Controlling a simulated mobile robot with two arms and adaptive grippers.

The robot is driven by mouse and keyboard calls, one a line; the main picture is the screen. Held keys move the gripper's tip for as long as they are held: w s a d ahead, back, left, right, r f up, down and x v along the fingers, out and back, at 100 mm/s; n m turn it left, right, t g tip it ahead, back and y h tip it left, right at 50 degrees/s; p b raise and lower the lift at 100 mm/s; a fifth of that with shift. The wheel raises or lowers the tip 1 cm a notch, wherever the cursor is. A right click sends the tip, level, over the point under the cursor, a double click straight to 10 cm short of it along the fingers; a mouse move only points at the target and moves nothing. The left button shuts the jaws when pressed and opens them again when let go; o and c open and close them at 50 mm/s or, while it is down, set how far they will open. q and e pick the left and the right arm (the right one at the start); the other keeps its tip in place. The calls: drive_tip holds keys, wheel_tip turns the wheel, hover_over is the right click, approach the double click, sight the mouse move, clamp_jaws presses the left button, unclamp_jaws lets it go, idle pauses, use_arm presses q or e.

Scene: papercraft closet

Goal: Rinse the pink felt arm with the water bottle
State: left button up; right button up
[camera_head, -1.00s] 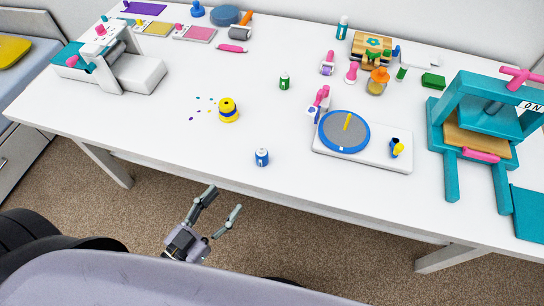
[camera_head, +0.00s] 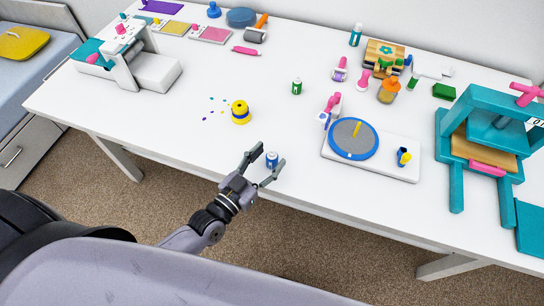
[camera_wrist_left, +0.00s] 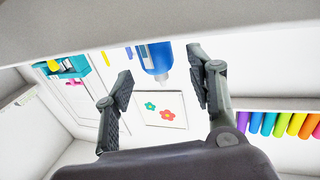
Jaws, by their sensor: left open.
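My left gripper (camera_head: 266,162) is open at the front edge of the table, its fingers on either side of a small blue and white bottle (camera_head: 272,159). The bottle stands upright; no grip on it shows. In the left wrist view the blue bottle (camera_wrist_left: 155,60) is between and just beyond the two open fingertips (camera_wrist_left: 160,76). A pink arm-like piece (camera_head: 333,103) stands at the left end of a white board, beside a round grey disc with a blue rim (camera_head: 350,139). I cannot tell whether it is felt. My right gripper is not in view.
A small green bottle (camera_head: 297,86) stands behind. A teal press (camera_head: 455,170) stands at right, a white machine (camera_head: 150,75) at left. The table's middle is mostly clear.

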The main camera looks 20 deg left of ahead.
use_arm(q)
drive_tip(key=shift+x, duration=1.2)
drive_tip(key=shift+s, duration=0.1)
drive_tip(key=c, duration=1.1)
